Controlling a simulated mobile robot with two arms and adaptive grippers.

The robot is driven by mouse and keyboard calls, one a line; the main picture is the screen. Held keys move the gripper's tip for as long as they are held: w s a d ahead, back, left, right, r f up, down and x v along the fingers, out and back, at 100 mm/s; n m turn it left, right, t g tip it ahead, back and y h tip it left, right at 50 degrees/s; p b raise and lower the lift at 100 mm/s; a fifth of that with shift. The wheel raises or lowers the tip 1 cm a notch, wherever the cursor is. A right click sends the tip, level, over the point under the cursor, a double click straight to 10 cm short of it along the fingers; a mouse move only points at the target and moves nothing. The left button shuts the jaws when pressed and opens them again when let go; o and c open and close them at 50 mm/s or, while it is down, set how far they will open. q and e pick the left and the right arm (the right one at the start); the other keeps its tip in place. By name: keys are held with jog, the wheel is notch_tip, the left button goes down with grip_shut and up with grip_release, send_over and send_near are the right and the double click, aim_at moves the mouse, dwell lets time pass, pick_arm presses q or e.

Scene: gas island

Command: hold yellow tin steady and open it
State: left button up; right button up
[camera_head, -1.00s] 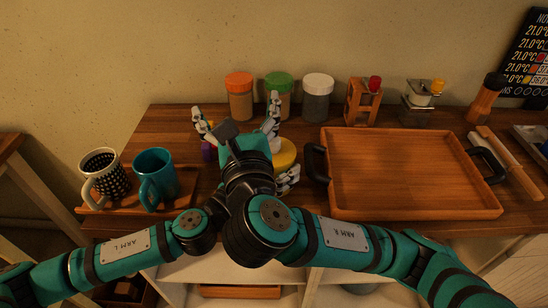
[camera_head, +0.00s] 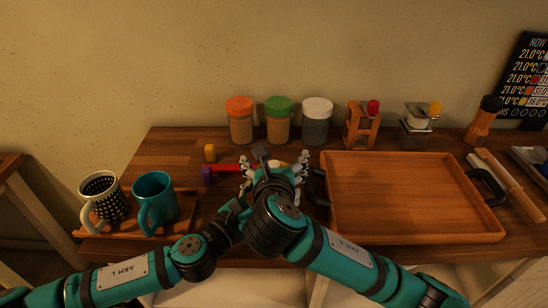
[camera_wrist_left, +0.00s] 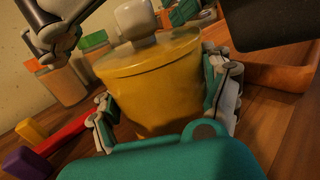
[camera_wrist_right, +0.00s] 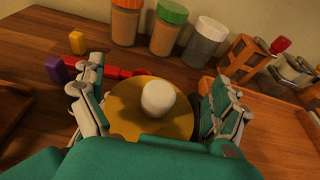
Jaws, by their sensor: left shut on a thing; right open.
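The yellow tin (camera_wrist_left: 150,85) stands on the wooden counter, with a lid and a pale round knob (camera_wrist_right: 158,98) on top. My left gripper (camera_wrist_left: 165,100) is shut on the tin's body, one finger on each side. My right gripper (camera_wrist_right: 155,88) is open over the tin from above, its fingers spread on either side of the lid (camera_wrist_right: 125,115) and clear of the knob. In the head view my right gripper (camera_head: 275,168) and arms hide most of the tin and my left gripper.
A red bar (camera_head: 232,168), a purple block (camera_head: 207,176) and a yellow block (camera_head: 210,153) lie left of the tin. Jars (camera_head: 278,122) stand behind. A wooden tray (camera_head: 410,235) is close on the right. Two mugs (camera_head: 155,203) stand at left.

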jog(key=shift+x, duration=1.1)
pick_arm(q)
jog(key=shift+s, duration=0.1)
pick_arm(e)
jog(key=c, duration=0.8)
pick_arm(q)
jog(key=shift+s+d+r, duration=0.15)
jog(key=shift+d, duration=0.15)
pick_arm(e)
jog(key=shift+s+a+f, duration=0.1)
jog(key=shift+s+a, duration=0.15)
grip_shut()
jog(key=shift+a, duration=0.1)
jog(key=shift+w+r, duration=0.1)
jog(key=shift+r, duration=0.15)
